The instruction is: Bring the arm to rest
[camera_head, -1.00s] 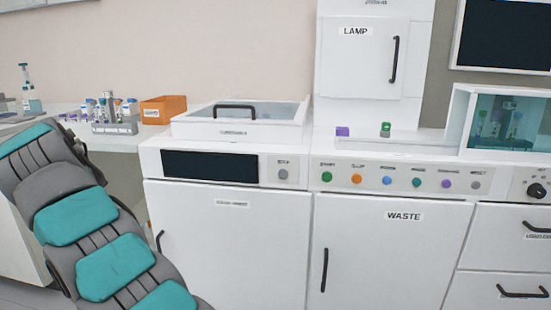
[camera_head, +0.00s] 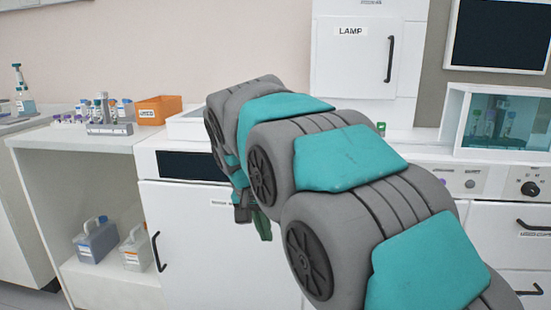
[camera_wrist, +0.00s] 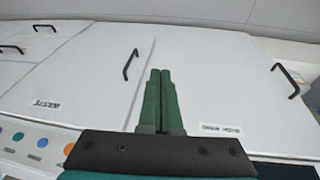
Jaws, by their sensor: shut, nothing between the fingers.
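My gripper (camera_wrist: 160,100) shows in the wrist view as two green fingers lying side by side, closed with nothing between them. They point toward white cabinet doors with black handles. In the head view my grey and teal arm spans the middle and right of the picture. My gripper (camera_head: 262,226) hangs below the arm's far end, in front of a white cabinet door (camera_head: 185,245). The arm hides most of the counter panel and the waste door.
Bottles and a tube rack (camera_head: 110,128) stand on the left counter beside an orange bin (camera_head: 158,110). Two jugs, one of them grey (camera_head: 97,240), stand on the open shelf below. A lamp cabinet (camera_head: 352,70) and a glass-fronted box (camera_head: 500,122) stand behind my arm.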

